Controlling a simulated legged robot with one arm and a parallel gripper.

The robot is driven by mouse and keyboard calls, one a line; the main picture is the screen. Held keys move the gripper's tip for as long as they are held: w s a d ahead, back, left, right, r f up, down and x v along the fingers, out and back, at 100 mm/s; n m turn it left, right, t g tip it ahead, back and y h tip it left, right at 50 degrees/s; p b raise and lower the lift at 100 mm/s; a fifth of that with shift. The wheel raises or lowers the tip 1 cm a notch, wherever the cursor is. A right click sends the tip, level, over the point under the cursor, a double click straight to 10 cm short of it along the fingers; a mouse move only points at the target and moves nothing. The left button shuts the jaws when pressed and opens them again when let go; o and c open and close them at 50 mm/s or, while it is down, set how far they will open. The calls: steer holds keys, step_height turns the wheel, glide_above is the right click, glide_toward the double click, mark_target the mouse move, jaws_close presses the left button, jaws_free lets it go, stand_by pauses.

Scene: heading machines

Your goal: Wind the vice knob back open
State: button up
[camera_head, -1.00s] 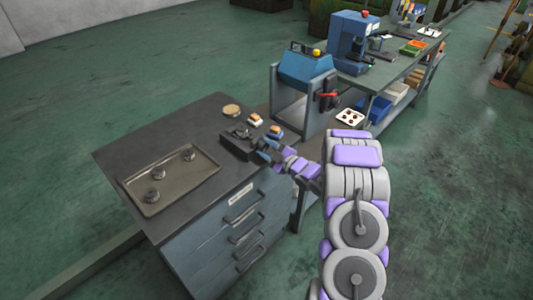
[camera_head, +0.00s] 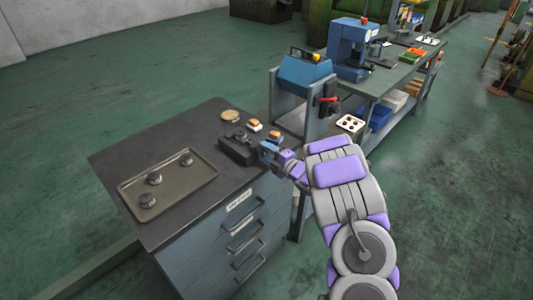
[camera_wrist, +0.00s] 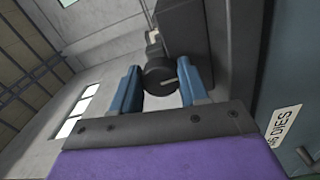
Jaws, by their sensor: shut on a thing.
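The vice (camera_head: 238,150) is a dark block on the right part of the grey bench top, near its edge. In the head view my gripper (camera_head: 268,153) is at the right end of the vice, and the knob is hidden there. The dark vice body (camera_wrist: 187,30) stands beyond the knob in the wrist view.
A metal tray (camera_head: 133,183) with several round metal parts lies on the bench's left. Drawers with handles (camera_head: 240,222) face front. A blue machine (camera_head: 302,75) stands behind.

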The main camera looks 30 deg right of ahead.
steer(key=shift+a+f, duration=0.1)
steer(key=shift+f, duration=0.05)
steer(key=o, duration=1.1)
steer(key=shift+c, duration=0.2)
steer(key=shift+s, duration=0.1)
steer(key=p+v, duration=0.3)
steer(key=v, duration=1.4)
